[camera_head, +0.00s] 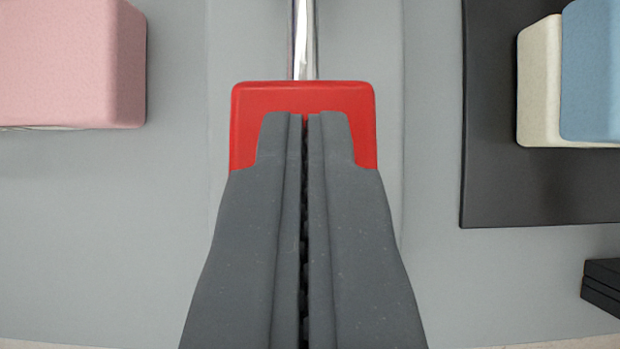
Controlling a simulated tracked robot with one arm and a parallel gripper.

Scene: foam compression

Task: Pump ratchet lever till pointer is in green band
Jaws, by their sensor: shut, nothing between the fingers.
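The ratchet lever shows as a shiny metal rod (304,40) at the top middle with a red handle block (304,95) on its near end. My gripper (305,116) is shut and empty, with its grey fingertips over the red block in this view. The fingers hide the middle and lower part of the block. I cannot tell whether the fingertips touch it. The pointer and the green band are not in view.
A pink foam block (70,65) is at the upper left. A black plate (540,190) at the right bears a cream block (538,85) and a blue block (592,70). A small black stack (602,287) lies at the lower right. The grey surface (110,230) is clear at the lower left.

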